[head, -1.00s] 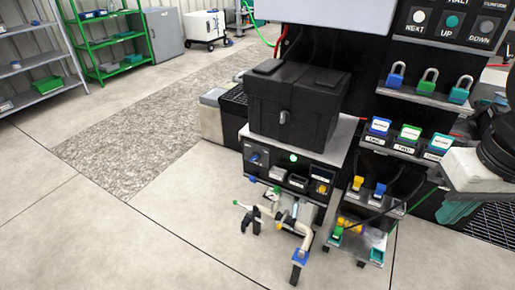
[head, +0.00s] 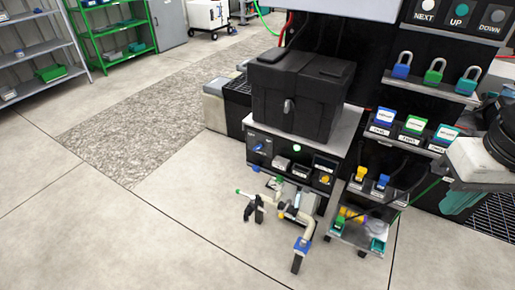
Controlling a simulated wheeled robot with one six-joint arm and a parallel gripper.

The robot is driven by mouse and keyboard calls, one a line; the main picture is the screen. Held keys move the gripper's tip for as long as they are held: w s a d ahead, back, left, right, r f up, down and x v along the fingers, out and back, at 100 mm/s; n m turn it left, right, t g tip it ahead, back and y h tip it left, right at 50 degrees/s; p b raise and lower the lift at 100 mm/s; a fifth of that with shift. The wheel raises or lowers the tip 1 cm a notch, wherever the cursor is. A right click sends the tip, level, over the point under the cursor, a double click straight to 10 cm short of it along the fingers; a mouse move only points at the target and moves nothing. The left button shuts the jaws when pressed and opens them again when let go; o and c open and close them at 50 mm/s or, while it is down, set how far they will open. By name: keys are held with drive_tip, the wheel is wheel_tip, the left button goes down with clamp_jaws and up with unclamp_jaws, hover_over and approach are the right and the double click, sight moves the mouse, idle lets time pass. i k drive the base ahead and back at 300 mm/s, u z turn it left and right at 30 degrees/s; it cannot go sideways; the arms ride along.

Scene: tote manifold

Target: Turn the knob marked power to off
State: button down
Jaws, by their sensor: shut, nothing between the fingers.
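A black control panel (head: 290,158) sits below the black lidded tote (head: 300,90) at the machine's front. On it are a blue knob (head: 256,147) at the left, a lit green lamp (head: 297,148) in the middle and a small yellow control (head: 324,180) at the lower right. The markings there are too small to read, so I cannot tell which control is marked power or how it is set. My gripper is not in view.
Padlocks (head: 433,72) and a white-and-black object (head: 480,160) are farther right. Open floor (head: 150,225) lies to the left.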

sight(259, 146)
drive_tip(key=u, duration=0.05)
drive_tip(key=k, duration=0.6)
drive_tip(key=z, duration=0.35)
drive_tip(key=i, duration=1.45)
drive_tip(key=u, duration=0.7)
